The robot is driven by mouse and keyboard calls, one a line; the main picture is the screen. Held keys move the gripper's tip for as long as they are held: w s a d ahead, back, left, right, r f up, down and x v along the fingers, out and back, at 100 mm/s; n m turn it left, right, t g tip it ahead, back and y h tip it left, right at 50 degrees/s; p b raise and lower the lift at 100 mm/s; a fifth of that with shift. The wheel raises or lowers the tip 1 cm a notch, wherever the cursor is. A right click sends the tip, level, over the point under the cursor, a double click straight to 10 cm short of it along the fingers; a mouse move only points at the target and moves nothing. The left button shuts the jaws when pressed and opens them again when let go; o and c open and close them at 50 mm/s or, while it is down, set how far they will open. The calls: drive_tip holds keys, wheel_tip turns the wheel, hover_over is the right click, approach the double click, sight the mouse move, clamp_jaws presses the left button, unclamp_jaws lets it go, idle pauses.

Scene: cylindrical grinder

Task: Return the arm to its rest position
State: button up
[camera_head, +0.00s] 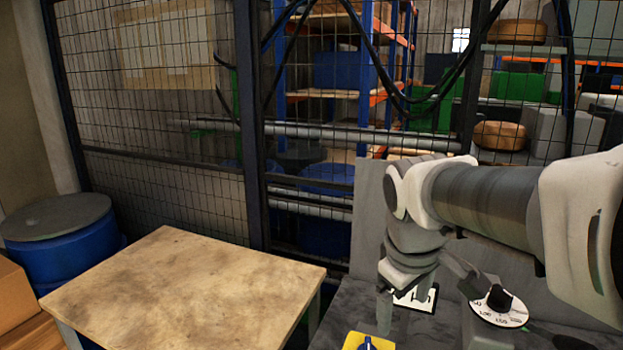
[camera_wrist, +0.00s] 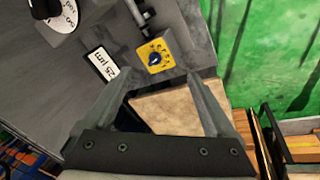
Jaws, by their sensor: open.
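My arm reaches in from the right of the head view, with the wrist bent down. My gripper (camera_head: 418,300) hangs over the grey machine panel, fingers pointing down. In the wrist view my gripper (camera_wrist: 160,85) has its two fingers spread apart with nothing between them. Below the gap I see part of the wooden table top (camera_wrist: 172,108) and the panel edge. The fingers look apart from the panel, though the exact height is hard to tell.
The grey panel carries a yellow switch plate with a blue knob (camera_wrist: 155,59), a white label (camera_wrist: 101,65) and a black-knobbed dial (camera_head: 499,306). The wooden table (camera_head: 180,290) is bare. A blue barrel (camera_head: 70,255) stands left; a mesh fence (camera_head: 160,120) stands behind.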

drive_tip(key=s+m+t+y, duration=0.1)
drive_tip(key=s+m+t, duration=0.1)
drive_tip(key=s+m, duration=0.4)
drive_tip(key=s, duration=0.5)
drive_tip(key=shift+s+f+m, duration=0.25)
drive_tip(key=shift+f+m, duration=0.15)
drive_tip(key=shift+d, duration=0.15)
